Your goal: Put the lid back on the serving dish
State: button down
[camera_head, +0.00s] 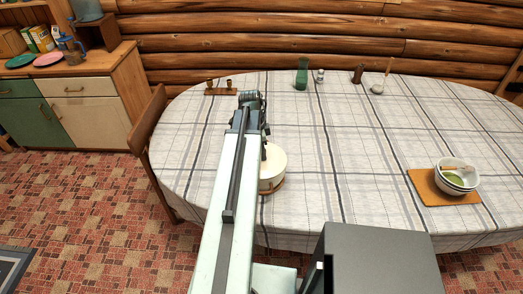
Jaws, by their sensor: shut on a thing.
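A round cream serving dish (273,184) stands on the table near its front edge, left of the middle, with a brown band or handle low on its side. A pale round lid (274,161) shows at its top. My gripper (265,154) points down at the lid's left part and is shut on it, partly hidden by my arm. The arm also hides the left side of the dish and lid. I cannot tell whether the lid rests on the rim or hangs just above it.
The table (350,160) has a checked cloth. A wooden board (426,191) with stacked bowls (456,177) is at right. A green vase (302,73), shakers (320,76) and a small wooden holder (221,91) stand at the back. A chair (150,130) is at left. The table's middle is clear.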

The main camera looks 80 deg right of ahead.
dwell(0.3)
jog(key=shift+c, duration=2.3)
grip_release()
jog(key=shift+r, duration=0.15)
notch_tip(320, 180, up, 7)
jog(key=p, duration=0.7)
grip_shut()
